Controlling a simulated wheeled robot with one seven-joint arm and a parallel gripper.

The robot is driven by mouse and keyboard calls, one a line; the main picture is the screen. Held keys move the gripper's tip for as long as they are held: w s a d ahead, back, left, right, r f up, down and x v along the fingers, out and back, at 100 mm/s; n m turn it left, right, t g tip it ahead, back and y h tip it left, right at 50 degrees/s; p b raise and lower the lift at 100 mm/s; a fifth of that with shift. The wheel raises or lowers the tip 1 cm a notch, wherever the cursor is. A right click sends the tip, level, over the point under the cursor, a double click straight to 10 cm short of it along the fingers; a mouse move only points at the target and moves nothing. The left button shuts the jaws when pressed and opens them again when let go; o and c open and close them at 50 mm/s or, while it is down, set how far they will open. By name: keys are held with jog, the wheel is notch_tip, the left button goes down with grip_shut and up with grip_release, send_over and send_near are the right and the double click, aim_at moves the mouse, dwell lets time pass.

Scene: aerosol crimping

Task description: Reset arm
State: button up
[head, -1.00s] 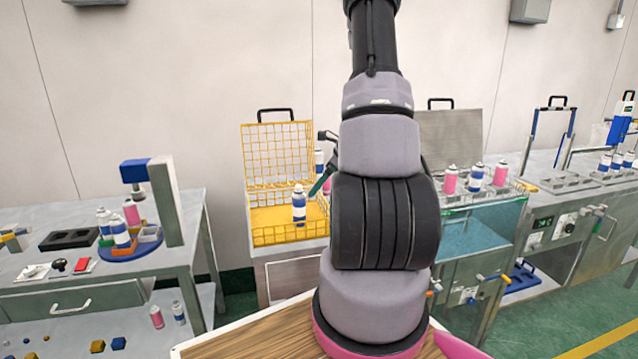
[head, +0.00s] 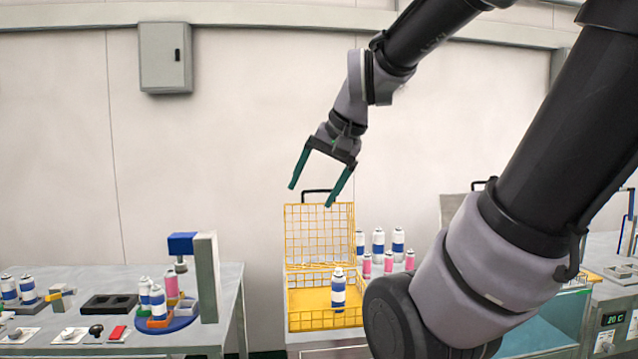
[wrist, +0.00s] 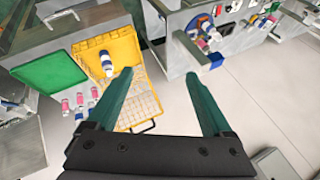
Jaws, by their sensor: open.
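My gripper (head: 311,196) is open and empty, raised in the air above the yellow wire basket (head: 319,232). Its two green fingers point down and stand wide apart; they also show in the wrist view (wrist: 165,82). A blue and white aerosol can (head: 338,289) stands upright inside the basket, whose lid is raised. The can also shows in the wrist view (wrist: 106,62). The gripper is apart from the basket and the can. My arm comes in from the upper right and covers part of the right side in the head view.
A crimping stand (head: 206,276) with a blue head stands on the left table, beside a round blue holder (head: 166,324) with cans. Several blue and pink cans (head: 378,242) stand right of the basket. A grey wall box (head: 165,57) hangs upper left. The air around the gripper is clear.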

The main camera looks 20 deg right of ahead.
jog(key=s+n, duration=0.1)
jog(key=s+r+n, duration=0.1)
jog(key=s, duration=0.1)
jog(key=shift+a+r+t, duration=0.1)
jog(key=shift+a+t, duration=0.1)
jog(key=shift+t, duration=0.2)
dwell(0.9)
